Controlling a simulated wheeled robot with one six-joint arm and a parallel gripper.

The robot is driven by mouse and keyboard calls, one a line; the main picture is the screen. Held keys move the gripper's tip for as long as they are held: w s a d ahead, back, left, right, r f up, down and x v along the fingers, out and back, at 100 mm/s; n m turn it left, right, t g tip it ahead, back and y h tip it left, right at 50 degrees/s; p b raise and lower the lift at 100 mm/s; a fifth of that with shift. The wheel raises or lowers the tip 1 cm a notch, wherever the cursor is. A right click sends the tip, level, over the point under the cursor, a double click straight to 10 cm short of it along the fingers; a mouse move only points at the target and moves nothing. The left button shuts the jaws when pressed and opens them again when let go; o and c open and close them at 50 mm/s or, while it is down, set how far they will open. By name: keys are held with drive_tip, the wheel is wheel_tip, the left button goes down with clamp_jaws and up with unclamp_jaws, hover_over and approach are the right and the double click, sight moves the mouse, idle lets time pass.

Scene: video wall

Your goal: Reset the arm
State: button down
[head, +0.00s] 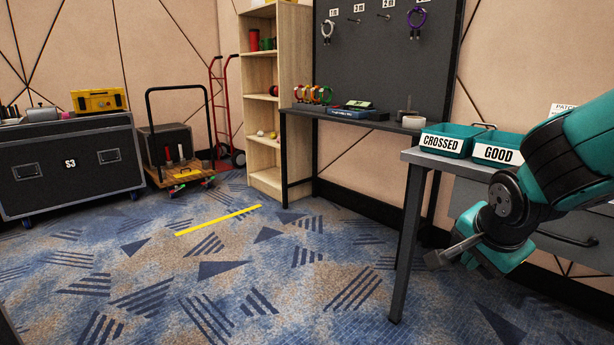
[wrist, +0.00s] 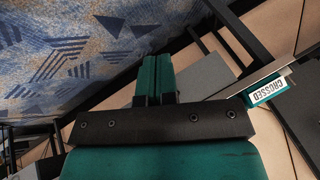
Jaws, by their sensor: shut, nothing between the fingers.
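My arm comes in from the right edge in the head view. Beyond the fingertips the wrist view shows carpet and table parts.
Teal bins marked CROSSED (head: 444,144) and GOOD (head: 496,154) stand on the grey table close to my arm. A dark bench (head: 345,120) and a wooden shelf (head: 262,182) stand behind. A black case (head: 70,170) and trolley (head: 180,180) are left. The carpet (head: 230,270) between is clear.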

drive_tip(key=s+a+r+n+g+y, duration=0.25)
drive_tip(key=s+a+n, duration=0.45)
drive_tip(key=s+n, duration=0.35)
drive_tip(key=s+a+r+n+g+y, duration=0.1)
drive_tip(key=s+a+n+g+y, duration=0.4)
drive_tip(key=s+n, duration=0.55)
wheel_tip(320, 180, up, 36)
drive_tip(key=a+m+t+h+p, duration=0.1)
drive_tip(key=h+p, duration=0.1)
drive_tip(key=p, duration=3.4)
drive_tip(key=shift+w+r, duration=0.15)
drive_tip(key=shift+w, duration=0.05)
drive_tip(key=shift+t, duration=0.25)
